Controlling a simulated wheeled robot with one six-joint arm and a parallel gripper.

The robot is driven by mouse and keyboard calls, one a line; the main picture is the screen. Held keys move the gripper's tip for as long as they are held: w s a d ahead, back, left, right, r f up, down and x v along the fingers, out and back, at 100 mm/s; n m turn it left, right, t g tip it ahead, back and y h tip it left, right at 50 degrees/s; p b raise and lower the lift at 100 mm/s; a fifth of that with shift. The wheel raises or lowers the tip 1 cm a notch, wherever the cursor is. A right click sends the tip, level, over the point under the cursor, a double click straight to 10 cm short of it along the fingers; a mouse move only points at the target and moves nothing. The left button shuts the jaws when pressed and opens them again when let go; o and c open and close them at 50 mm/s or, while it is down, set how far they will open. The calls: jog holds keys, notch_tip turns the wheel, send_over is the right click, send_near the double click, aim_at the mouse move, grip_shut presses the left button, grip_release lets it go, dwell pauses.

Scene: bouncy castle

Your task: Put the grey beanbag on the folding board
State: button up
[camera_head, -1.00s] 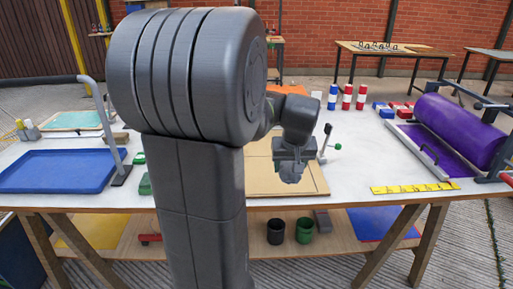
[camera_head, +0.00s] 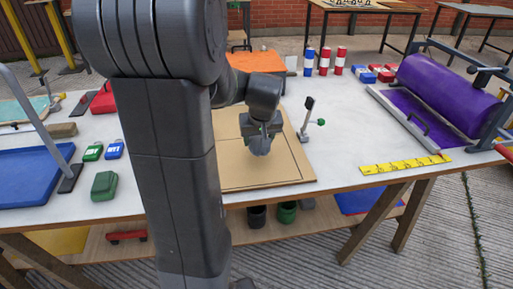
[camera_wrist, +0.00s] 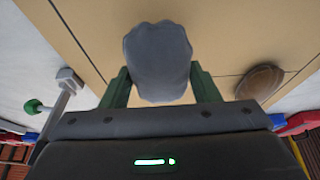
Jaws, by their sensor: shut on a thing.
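The grey beanbag (camera_wrist: 158,62) is held between the green fingers of my gripper (camera_wrist: 160,88) in the wrist view. In the head view the beanbag (camera_head: 260,145) hangs below my gripper (camera_head: 261,130), over the tan folding board (camera_head: 265,173). The board lies flat on the white table, with dark lines across it. I cannot tell whether the beanbag touches the board. My arm hides the board's left part in the head view.
A brown oval object (camera_wrist: 259,82) lies on the board in the wrist view. A yellow strip (camera_head: 405,165) and a purple roller (camera_head: 447,95) are further right. Green (camera_head: 104,185) and blue beanbags (camera_head: 114,150) lie left.

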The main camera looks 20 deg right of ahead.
jog(key=shift+f+b, duration=0.3)
jog(key=shift+f, duration=1.45)
jog(key=shift+f, duration=0.1)
jog(key=shift+f, duration=0.15)
jog(key=o, duration=1.3)
jog(key=shift+r, duration=0.35)
jog(key=p+v, duration=0.2)
jog(key=v, duration=0.9)
jog(key=shift+s+a+r, duration=0.1)
jog(key=shift+s+r, duration=0.2)
